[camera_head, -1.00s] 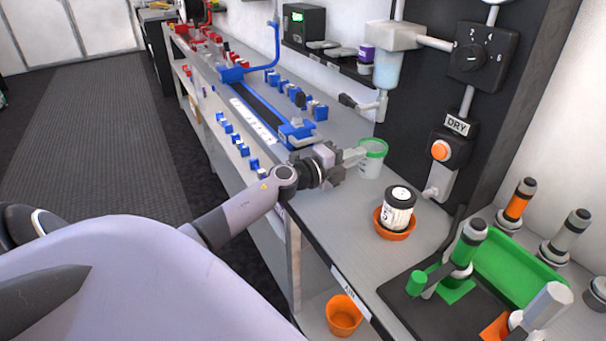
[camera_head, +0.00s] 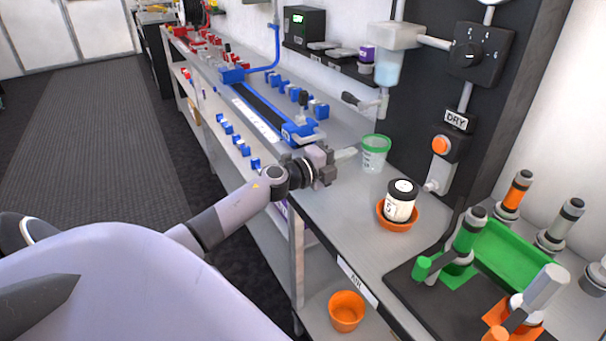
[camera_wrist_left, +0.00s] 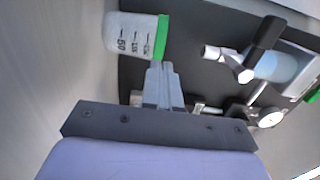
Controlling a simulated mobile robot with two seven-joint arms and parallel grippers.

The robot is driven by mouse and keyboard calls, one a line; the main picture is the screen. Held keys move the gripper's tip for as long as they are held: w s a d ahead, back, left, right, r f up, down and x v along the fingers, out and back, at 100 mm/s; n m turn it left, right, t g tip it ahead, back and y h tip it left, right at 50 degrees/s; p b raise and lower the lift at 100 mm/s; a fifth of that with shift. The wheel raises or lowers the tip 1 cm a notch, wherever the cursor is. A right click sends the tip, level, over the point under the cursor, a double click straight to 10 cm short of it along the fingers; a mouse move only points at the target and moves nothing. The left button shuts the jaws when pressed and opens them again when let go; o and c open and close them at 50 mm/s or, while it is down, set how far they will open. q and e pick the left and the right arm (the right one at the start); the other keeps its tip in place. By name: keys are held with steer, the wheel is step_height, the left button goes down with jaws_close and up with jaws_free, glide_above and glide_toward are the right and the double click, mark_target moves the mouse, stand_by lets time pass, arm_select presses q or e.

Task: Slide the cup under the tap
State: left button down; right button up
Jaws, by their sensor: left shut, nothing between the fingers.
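The cup (camera_head: 373,159) is clear with a green rim and stands upright on the grey bench. It also shows, with measuring marks, in the left wrist view (camera_wrist_left: 133,36). The tap (camera_head: 381,104) hangs from the dark panel above the cup; its nozzle also shows in the left wrist view (camera_wrist_left: 212,52). The cup's rim is roughly below the nozzle; exact alignment is unclear. My left gripper (camera_head: 352,153) is shut and empty, its tips just left of the cup with a small gap in the head view. My right gripper is not in view.
A white jar with a black lid (camera_head: 400,203) sits in an orange dish (camera_head: 397,223) nearer on the bench. A blue rig (camera_head: 298,132) stands beyond my gripper. The panel carries an orange button (camera_head: 440,145). Bare bench lies between cup and jar.

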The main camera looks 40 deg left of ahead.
arm_select(q)
steer(key=v, duration=0.8)
steer(key=shift+f, duration=0.15)
steer(key=shift+v, duration=0.95)
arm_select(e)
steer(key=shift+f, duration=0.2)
